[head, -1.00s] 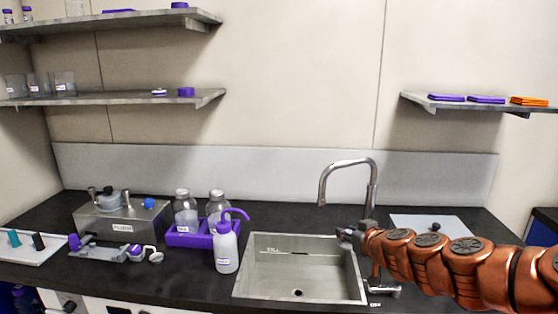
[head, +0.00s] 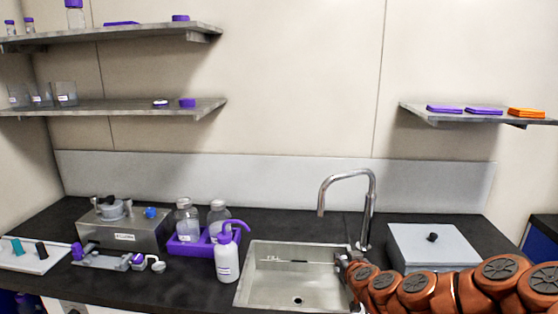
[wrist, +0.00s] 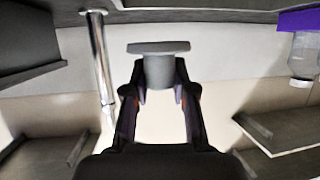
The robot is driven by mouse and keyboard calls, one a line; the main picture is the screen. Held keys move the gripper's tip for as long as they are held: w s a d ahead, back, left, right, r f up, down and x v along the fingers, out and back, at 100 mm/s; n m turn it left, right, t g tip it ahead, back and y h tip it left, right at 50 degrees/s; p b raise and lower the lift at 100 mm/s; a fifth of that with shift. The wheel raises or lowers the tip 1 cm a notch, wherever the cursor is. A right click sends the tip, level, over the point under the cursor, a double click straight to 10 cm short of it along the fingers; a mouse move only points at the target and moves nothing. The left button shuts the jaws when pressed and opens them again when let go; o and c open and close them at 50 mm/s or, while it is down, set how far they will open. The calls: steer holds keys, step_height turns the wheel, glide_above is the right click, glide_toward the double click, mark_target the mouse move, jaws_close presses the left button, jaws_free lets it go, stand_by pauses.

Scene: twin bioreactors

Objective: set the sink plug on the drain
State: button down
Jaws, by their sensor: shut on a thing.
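The sink (head: 262,262) is a square steel basin set in the dark counter. Its drain (head: 298,300) is a dark hole low in the basin, with nothing on it. My gripper (head: 345,262) is at the sink's right edge in the head view, near the tap's base. In the wrist view my gripper (wrist: 161,92) is shut on the grey sink plug (wrist: 159,68), a stub with a wider flat disc at its end beyond the fingertips. I cannot clearly make out the plug in the head view.
The curved tap (head: 371,205) stands behind the sink's right side. A white wash bottle (head: 227,262) with a purple spout stands close to the sink's left edge. A purple rack (head: 190,245) with bottles is beyond it. A grey lidded box (head: 435,240) is at right.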

steer(key=shift+w+a+f+m+h, duration=0.15)
steer(key=shift+f+m+h, duration=0.1)
steer(key=shift+f, duration=0.45)
steer(key=shift+s+a+f+m+h, duration=0.15)
steer(key=shift+f+h, duration=0.1)
steer(key=shift+f, duration=0.45)
steer(key=shift+w+r, duration=0.1)
steer(key=shift+w, duration=0.05)
